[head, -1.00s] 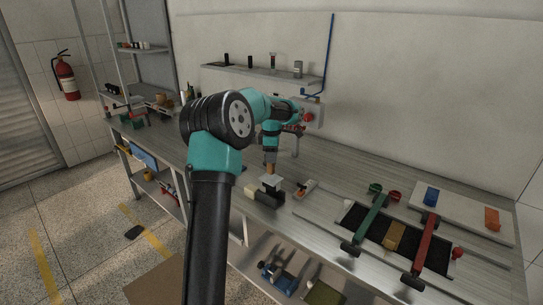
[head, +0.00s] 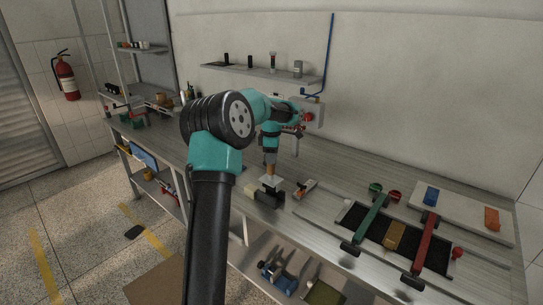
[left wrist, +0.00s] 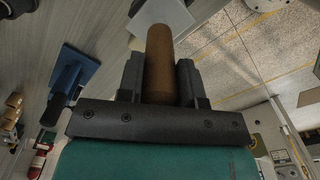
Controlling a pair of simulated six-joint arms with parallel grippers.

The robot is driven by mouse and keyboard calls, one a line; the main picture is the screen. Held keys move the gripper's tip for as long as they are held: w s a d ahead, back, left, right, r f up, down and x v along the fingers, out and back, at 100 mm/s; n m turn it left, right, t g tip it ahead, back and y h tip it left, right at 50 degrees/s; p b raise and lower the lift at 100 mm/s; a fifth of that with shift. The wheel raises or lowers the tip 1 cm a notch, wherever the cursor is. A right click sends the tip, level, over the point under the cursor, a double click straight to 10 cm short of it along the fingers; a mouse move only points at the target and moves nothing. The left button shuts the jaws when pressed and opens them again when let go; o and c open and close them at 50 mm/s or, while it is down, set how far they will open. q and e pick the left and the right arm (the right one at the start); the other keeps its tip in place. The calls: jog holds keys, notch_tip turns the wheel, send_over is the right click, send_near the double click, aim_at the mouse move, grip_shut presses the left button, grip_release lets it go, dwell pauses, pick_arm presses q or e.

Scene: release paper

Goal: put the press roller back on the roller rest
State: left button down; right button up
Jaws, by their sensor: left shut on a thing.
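My left gripper (head: 270,166) is shut on the brown handle of the press roller (head: 270,173), above the near part of the bench. In the left wrist view, the gripper (left wrist: 159,85) has the brown handle (left wrist: 159,55) between its two dark fingers. A pale flat piece (left wrist: 160,14) shows past the handle's end, and also just below the handle in the head view. A dark block with a cream end (head: 268,198) lies right below it; I cannot tell whether it is the roller rest. My right gripper is not in view.
A green bar (head: 365,224) and a red bar (head: 427,236) cross a dark bed farther right. A wall shelf (head: 262,76) is behind. The bench between the gripper and wall is mostly clear.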

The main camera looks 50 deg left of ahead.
aim_at(272, 167)
pick_arm(q)
jog(key=shift+f, duration=2.5)
jog(key=c, duration=0.7)
grip_release()
jog(key=shift+r, duration=0.1)
notch_tip(272, 167, up, 17)
jog(key=shift+r, duration=0.1)
dwell(0.8)
